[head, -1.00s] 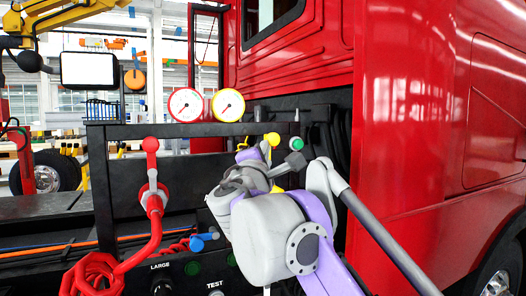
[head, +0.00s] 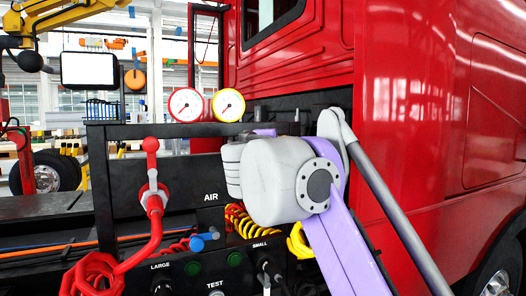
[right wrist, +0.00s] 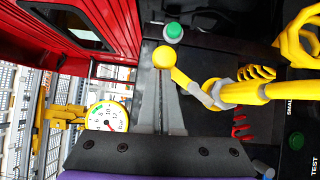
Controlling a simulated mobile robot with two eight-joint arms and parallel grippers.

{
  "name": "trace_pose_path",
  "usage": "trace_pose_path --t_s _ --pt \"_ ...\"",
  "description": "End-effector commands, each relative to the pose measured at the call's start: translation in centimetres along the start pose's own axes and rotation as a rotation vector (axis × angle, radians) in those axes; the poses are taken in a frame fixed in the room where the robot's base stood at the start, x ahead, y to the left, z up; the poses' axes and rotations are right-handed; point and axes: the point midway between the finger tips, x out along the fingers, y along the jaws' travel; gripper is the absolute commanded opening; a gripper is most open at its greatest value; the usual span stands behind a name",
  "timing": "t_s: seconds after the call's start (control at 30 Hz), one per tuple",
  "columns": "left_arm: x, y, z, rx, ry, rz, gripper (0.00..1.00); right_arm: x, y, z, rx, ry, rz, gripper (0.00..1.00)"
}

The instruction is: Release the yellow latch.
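The yellow latch shows in the right wrist view as a round yellow knob (right wrist: 164,57) on a short yellow lever, leading to a grey clamp on a yellow air coupling (right wrist: 245,93). In the head view my right arm hides the latch; only part of the yellow coupling (head: 299,241) shows below it. My right gripper (right wrist: 163,78) has its two grey fingers close together, tips right beside the knob. I cannot tell whether they touch it. In the head view its fingers are hidden behind my pale wrist. My left gripper is in no view.
A red lever with a ball top (head: 151,146) and red coupling stand left on the black panel (head: 215,172). Two gauges, red-rimmed (head: 186,105) and yellow-rimmed (head: 229,105), sit on top. A green knob (right wrist: 173,31) lies close to the yellow knob. The red cab (head: 430,130) is at right.

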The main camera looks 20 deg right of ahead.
Motion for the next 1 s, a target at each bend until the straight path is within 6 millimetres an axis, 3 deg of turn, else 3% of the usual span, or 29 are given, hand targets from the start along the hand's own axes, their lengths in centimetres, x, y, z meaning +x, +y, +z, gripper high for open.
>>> trace_pose_path --t_s 0.53,1.0 --pt "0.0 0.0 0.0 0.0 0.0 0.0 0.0 1.6 -0.4 2.3 -0.003 -0.003 0.002 0.0" --pt "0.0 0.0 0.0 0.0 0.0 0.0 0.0 2.2 -1.1 3.1 -0.002 -0.001 0.002 0.0"
